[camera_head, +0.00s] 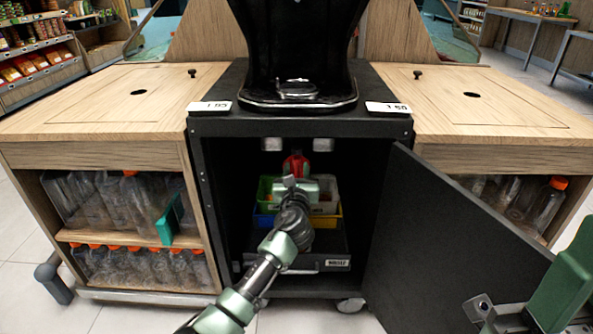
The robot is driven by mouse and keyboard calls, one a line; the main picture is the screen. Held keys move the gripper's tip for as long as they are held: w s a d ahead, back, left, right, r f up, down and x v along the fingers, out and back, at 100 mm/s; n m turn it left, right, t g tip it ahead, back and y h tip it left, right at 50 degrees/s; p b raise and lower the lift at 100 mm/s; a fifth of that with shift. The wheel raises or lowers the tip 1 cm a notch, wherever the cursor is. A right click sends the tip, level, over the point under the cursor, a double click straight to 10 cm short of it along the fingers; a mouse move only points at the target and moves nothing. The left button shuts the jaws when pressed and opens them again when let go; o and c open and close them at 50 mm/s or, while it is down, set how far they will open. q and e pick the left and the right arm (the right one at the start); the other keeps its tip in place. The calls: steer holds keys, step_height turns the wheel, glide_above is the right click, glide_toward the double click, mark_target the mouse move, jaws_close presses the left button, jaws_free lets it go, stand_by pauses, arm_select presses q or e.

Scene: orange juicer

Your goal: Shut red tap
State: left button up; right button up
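The red tap (296,163) shows inside the open black cabinet under the juicer, above small coloured bins. My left arm comes up from the bottom and reaches into the cabinet. My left gripper (298,182) is just in front of and below the red tap in the picture and covers its lower part. I cannot tell whether it touches the tap, and its fingertips are too hidden to read. Part of my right arm's end (545,295) shows at the lower right, cut off by the frame; its fingers are not clear.
The black cabinet door (450,245) stands open to the right. The black juicer (300,50) is on top. Green, white, blue and yellow bins (265,190) sit behind my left gripper. Wooden counters with bottles below (125,200) flank both sides.

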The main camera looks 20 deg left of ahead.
arm_select(q)
steer(key=shift+c, duration=0.3)
jaws_close()
